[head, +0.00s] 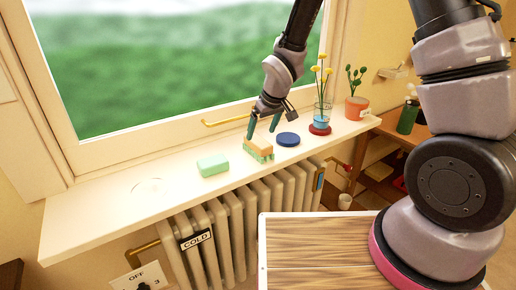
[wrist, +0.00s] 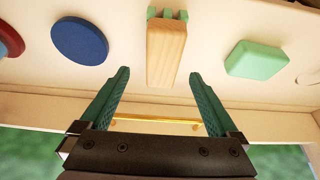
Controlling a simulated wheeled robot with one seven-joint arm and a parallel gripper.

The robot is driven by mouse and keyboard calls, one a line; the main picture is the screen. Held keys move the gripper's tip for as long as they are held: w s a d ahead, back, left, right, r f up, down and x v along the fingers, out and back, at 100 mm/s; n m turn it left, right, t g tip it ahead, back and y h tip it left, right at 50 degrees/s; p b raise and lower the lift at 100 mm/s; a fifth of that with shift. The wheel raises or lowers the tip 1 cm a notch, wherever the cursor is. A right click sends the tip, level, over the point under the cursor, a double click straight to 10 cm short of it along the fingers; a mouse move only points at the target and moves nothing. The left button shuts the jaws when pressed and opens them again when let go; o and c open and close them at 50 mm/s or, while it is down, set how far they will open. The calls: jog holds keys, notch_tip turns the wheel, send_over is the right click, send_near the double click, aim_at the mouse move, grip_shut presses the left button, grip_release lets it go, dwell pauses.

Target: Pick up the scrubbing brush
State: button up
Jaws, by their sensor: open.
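The scrubbing brush (head: 258,148) has a light wooden block and green bristles. It lies on the white window sill, between a mint-green block and a dark blue disc. In the wrist view the brush (wrist: 166,50) points lengthwise toward my gripper, its wooden end near the gap between the fingertips. My gripper (head: 263,125) is just above and behind the brush in the head view. Its green fingers are spread and empty, as the wrist view shows (wrist: 158,75). I cannot tell the exact height of the fingertips above the sill.
The mint-green block (head: 213,165) and the blue disc (head: 287,139) flank the brush. A glass with yellow flowers (head: 322,110) on a red disc and a potted plant (head: 356,108) stand further right. The window handle (head: 225,120) is behind. A radiator (head: 240,215) stands below the sill (head: 110,205).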

aim_at(258, 140)
jog(key=shift+x, duration=2.65)
jog(key=shift+s+a+f, duration=0.1)
jog(key=shift+s+f, duration=0.05)
jog(key=shift+f, duration=0.1)
grip_shut()
notch_tip(258, 140, up, 11)
jog(key=shift+f, duration=0.2)
